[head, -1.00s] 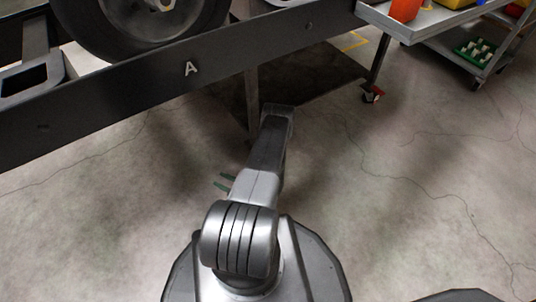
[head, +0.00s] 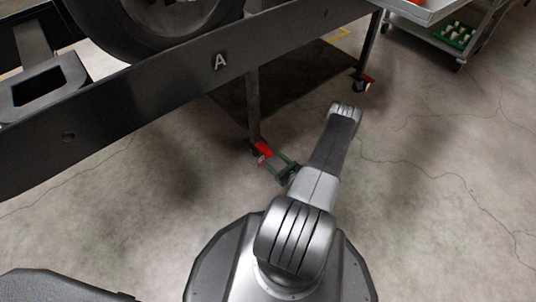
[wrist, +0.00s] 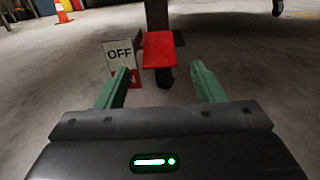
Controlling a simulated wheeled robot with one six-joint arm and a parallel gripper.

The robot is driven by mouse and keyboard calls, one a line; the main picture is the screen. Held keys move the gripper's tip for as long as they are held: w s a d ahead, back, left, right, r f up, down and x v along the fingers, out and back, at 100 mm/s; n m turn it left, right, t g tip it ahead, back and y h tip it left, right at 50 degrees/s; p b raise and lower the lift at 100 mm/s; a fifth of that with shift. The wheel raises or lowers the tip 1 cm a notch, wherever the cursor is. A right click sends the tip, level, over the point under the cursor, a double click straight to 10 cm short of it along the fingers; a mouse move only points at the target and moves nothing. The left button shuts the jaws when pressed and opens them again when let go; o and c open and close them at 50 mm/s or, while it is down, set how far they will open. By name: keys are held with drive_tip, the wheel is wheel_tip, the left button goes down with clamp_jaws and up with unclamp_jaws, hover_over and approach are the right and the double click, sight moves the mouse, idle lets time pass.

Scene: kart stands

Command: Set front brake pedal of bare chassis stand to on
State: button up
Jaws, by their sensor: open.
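A dark stand (head: 150,92) with a white letter A on its side beam fills the upper left of the head view. At the foot of its near leg is a caster with a red brake pedal (head: 263,148). In the wrist view the red pedal (wrist: 159,50) sticks out ahead, above a dark wheel. A plate reading OFF (wrist: 119,54) is left of it, with a red part below partly hidden by a finger. My gripper (wrist: 160,72) is open, its green fingers either side of the pedal and apart from it. In the head view my gripper (head: 279,165) is low beside the caster.
Another caster with a red pedal (head: 368,80) is at the stand's farther leg. A grey cart (head: 440,40) with a green tray stands at upper right. An orange cone (wrist: 62,12) is far off in the wrist view. The floor on the right is clear.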

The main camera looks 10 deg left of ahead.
sight(269, 155)
drive_tip(key=b+x, duration=0.1)
drive_tip(key=x, duration=0.5)
drive_tip(key=shift+w+a, duration=0.15)
drive_tip(key=shift+a, duration=0.1)
